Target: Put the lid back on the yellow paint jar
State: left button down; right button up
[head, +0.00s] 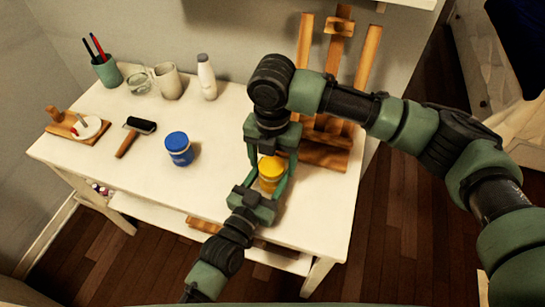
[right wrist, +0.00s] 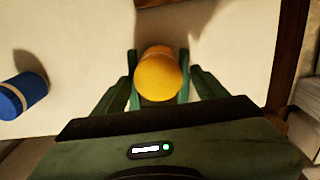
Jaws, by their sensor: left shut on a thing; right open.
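The yellow paint jar (head: 268,184) stands near the front right of the white table. Its yellow lid (head: 271,166) is on top; whether it is fully seated I cannot tell. The round yellow top also shows in the right wrist view (right wrist: 159,77), centred between green fingers. My left gripper (head: 267,181) comes from the front and is shut on the jar, one finger on each side. My right gripper (head: 272,160) points down from above, open, with its fingers on either side of the lid. The fingers of both grippers overlap, and the jar's lower part is partly hidden.
A blue jar (head: 179,149) stands to the left. A black roller (head: 137,130), a wooden board (head: 75,127), a green pen cup (head: 106,71), a mug (head: 167,81) and a white bottle (head: 206,77) lie farther off. A wooden easel (head: 368,55) stands close behind my right gripper.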

jog(key=c, duration=1.5)
pick_arm(q)
jog(key=shift+a, duration=0.1)
pick_arm(e)
jog(key=m, duration=0.6)
jog(key=shift+s, duration=0.1)
jog(key=m, duration=0.6)
jog(key=shift+f+m, duration=0.1)
jog(key=shift+m, duration=0.3)
jog(key=m, duration=0.8)
jog(key=shift+a+m, duration=0.1)
jog(key=shift+m, duration=0.3)
jog(key=m, duration=0.4)
jog(key=shift+m, duration=0.4)
jog(key=m, duration=0.3)
jog(key=o, duration=1.6)
